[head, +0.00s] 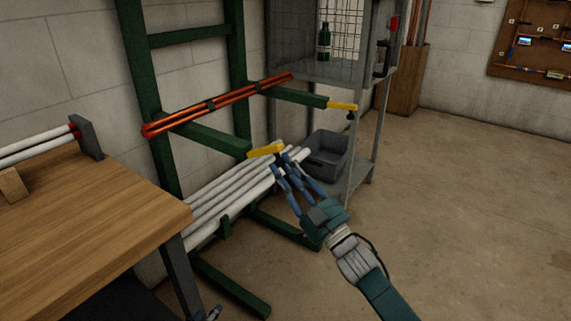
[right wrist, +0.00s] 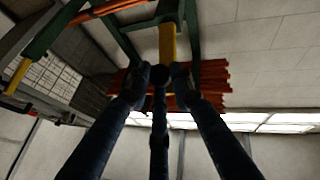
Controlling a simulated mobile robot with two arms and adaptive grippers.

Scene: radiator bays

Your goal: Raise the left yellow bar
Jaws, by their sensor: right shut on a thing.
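The left yellow bar (head: 266,149) is at the outer end of the nearer green rack arm, above the white pipes. My right gripper (head: 283,164) has its blue fingers shut at the near end of this bar. In the right wrist view the fingertips (right wrist: 160,75) close around a dark knob at the end of the yellow bar (right wrist: 167,42). The fingers partly hide that end. A second yellow bar (head: 341,106) is on the farther rack arm. Only a small blue tip of what looks like my left gripper (head: 213,313) shows at the bottom edge.
Orange pipes (head: 218,104) lie across the green rack's (head: 139,70) upper arms. White pipes (head: 235,195) lie lower down. A wooden bench (head: 110,215) stands at left. A metal shelf (head: 362,160) with a grey bin (head: 326,158) is behind. Floor at right is clear.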

